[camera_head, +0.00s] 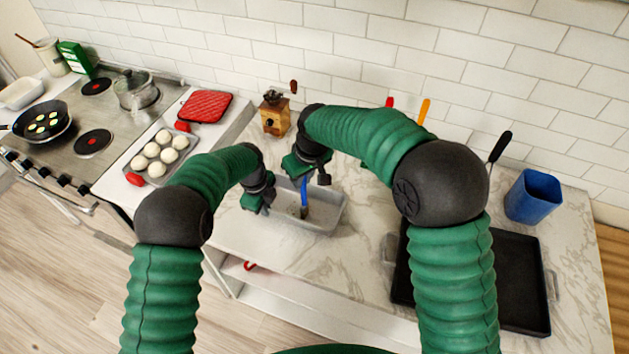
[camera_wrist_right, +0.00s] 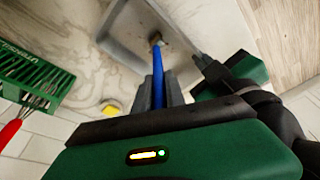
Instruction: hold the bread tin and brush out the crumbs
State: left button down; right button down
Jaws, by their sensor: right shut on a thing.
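The grey bread tin (camera_head: 328,218) lies on the marble counter in the head view; part of it also shows in the right wrist view (camera_wrist_right: 118,28). My right gripper (camera_head: 306,176) is shut on the blue handle of the brush (camera_head: 304,196). In the right wrist view the brush (camera_wrist_right: 157,58) points down into the tin, its tip close to the floor of the tin. A small brownish patch shows near the tip; I cannot tell crumbs from bristles. My left gripper (camera_head: 260,204) is at the tin's left end. Its fingertips are too hidden to tell whether they grip the rim.
A wooden grinder (camera_head: 275,117) stands behind the tin. A tray of white dough balls (camera_head: 148,172) and a red pot holder (camera_head: 206,105) are left. A black tray (camera_head: 522,285) and blue cup (camera_head: 533,195) are right. A green rack (camera_wrist_right: 30,78) shows in the wrist view.

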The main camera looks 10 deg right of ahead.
jog(key=shift+w+a, duration=0.1)
jog(key=shift+a, duration=0.1)
jog(key=w+a, duration=0.2)
jog(key=a, duration=0.1)
dwell(0.3)
jog(key=shift+w, duration=0.1)
jog(key=w, duration=0.1)
jog(key=w+a, duration=0.1)
jog(key=w, duration=0.1)
jog(key=shift+w+a, duration=0.15)
jog(key=shift+w, duration=0.1)
dwell(0.4)
